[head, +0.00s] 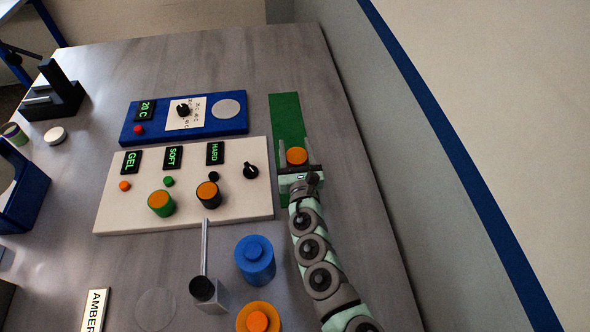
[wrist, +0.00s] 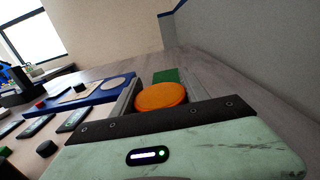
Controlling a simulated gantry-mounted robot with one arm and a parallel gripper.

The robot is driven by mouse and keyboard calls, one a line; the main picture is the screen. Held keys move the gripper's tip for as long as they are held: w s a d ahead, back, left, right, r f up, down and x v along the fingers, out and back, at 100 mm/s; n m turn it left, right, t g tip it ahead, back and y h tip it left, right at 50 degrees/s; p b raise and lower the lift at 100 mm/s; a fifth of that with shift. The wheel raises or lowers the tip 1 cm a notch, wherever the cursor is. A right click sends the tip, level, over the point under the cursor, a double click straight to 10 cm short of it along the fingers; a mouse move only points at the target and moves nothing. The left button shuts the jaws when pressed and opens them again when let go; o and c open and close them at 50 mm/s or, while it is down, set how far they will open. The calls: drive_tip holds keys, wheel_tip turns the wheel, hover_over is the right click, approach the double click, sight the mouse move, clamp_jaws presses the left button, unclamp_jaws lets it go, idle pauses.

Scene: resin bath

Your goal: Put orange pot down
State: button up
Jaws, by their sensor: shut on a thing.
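The orange pot (head: 296,155) shows as a round orange top between the fingers of my gripper (head: 297,152). My gripper is shut on it, over the green strip (head: 287,112) at the right of the table. In the wrist view the orange top (wrist: 161,96) sits between the two grey fingers, with part of the green strip (wrist: 166,75) behind it. The pot's lower side is hidden, so I cannot tell whether it touches the strip.
Left of my gripper is a cream panel (head: 235,205) with a black knob, lit displays and two orange-topped pots (head: 161,202) (head: 208,194). A blue unit (head: 225,122) lies behind it. A blue pot (head: 254,260) and a lever (head: 205,250) stand in front. The strip's far part is clear.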

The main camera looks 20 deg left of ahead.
sight(295, 161)
drive_tip(key=shift+f+b, duration=1.1)
drive_tip(key=shift+f, duration=1.55)
drive_tip(key=shift+f, duration=0.2)
drive_tip(key=o, duration=1.4)
drive_tip(key=shift+r, duration=0.2)
drive_tip(key=shift+s, duration=0.15)
drive_tip(key=p+v, duration=0.1)
drive_tip(key=v, duration=1)
drive_tip(key=shift+s+d, duration=0.25)
